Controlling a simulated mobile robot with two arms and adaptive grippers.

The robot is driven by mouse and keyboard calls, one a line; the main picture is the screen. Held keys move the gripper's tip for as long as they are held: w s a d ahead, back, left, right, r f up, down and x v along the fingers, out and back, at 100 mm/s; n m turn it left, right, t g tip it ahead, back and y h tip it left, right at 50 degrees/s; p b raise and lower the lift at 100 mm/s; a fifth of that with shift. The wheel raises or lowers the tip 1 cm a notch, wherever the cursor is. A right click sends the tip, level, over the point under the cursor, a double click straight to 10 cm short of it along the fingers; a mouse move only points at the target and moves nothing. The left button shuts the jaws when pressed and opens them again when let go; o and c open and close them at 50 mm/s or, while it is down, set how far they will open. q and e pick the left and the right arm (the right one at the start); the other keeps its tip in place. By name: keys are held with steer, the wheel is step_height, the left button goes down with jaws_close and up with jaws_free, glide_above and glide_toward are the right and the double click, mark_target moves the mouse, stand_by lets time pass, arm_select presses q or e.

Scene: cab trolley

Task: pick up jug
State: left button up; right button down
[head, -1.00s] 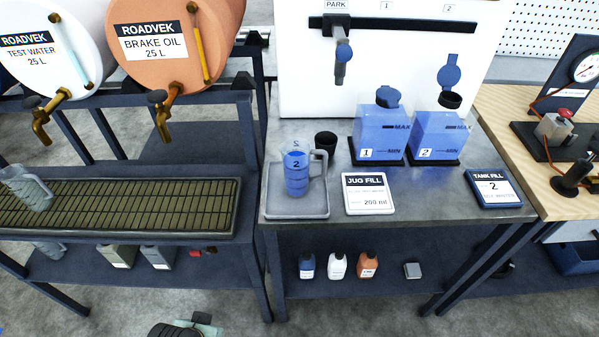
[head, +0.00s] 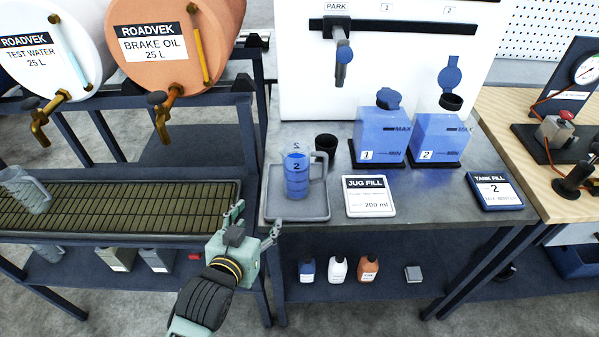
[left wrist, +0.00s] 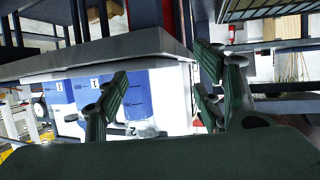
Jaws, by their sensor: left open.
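The jug (head: 297,176), a clear measuring jug marked 2 with blue liquid, stands upright on a grey tray (head: 296,207) at the left of the metal bench. Its handle points right. My left gripper (head: 256,222) is open and empty, in front of the bench edge, below and left of the jug and apart from it. In the left wrist view the spread fingers (left wrist: 165,95) show with the jug (left wrist: 138,98) behind them, partly hidden by a finger. My right gripper is not in view.
A black cup (head: 326,145) stands close behind the jug. A JUG FILL card (head: 369,195) lies right of the tray. Two blue tanks (head: 381,133) (head: 437,138) stand further back. A slatted drip grate (head: 130,207) is to the left. A lower shelf holds small bottles (head: 338,268).

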mark_target(301, 153)
arm_select(q)
steer(key=w+d+r+t+h, duration=0.1)
steer(key=d+r, duration=0.1)
steer(key=w+d+r+m+t+h, duration=0.1)
steer(key=w+d+r, duration=0.1)
steer(key=w+d+r+t+h, duration=0.1)
steer(key=d+r, duration=0.1)
steer(key=r, duration=0.1)
steer(key=shift+w+d, duration=0.25)
steer(key=shift+w, duration=0.1)
steer(key=shift+w+d+r+m, duration=0.15)
steer(key=shift+w+r+m, duration=0.05)
steer(key=shift+r+m, duration=0.1)
steer(key=p+x, duration=0.1)
steer(key=x, duration=0.2)
steer(key=p+x, duration=0.1)
steer(key=x, duration=0.2)
steer(key=shift+w+r, duration=0.15)
steer(key=shift+r, duration=0.1)
steer(key=shift+w+f, duration=0.15)
steer(key=shift+w, duration=0.35)
steer(key=c, duration=0.9)
steer(key=shift+c, duration=0.6)
